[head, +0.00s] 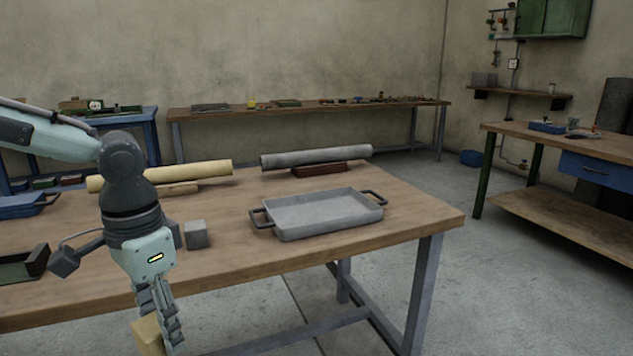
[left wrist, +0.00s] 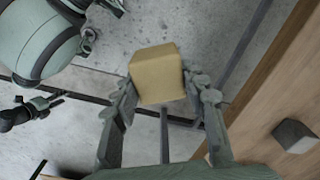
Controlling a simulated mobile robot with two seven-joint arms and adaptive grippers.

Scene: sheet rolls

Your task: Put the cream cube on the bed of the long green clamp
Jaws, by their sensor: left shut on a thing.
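The cream cube (head: 148,336) is held by my left gripper (head: 166,322), low in front of the table's near edge. In the left wrist view the cream cube (left wrist: 157,74) sits between the two fingers of the left gripper (left wrist: 162,90), with floor behind it. A dark, low, open-ended piece with a greenish bed (head: 22,266) lies at the table's left edge, cut off by the frame. It looks like the long green clamp, but I cannot be sure.
On the wooden table (head: 330,255) stand a small grey cube (head: 196,235), a grey tray with handles (head: 318,213), a cream roll (head: 205,171) and a grey roll (head: 316,156) on blocks. A blue tray (head: 25,205) is at left. The table's right front is clear.

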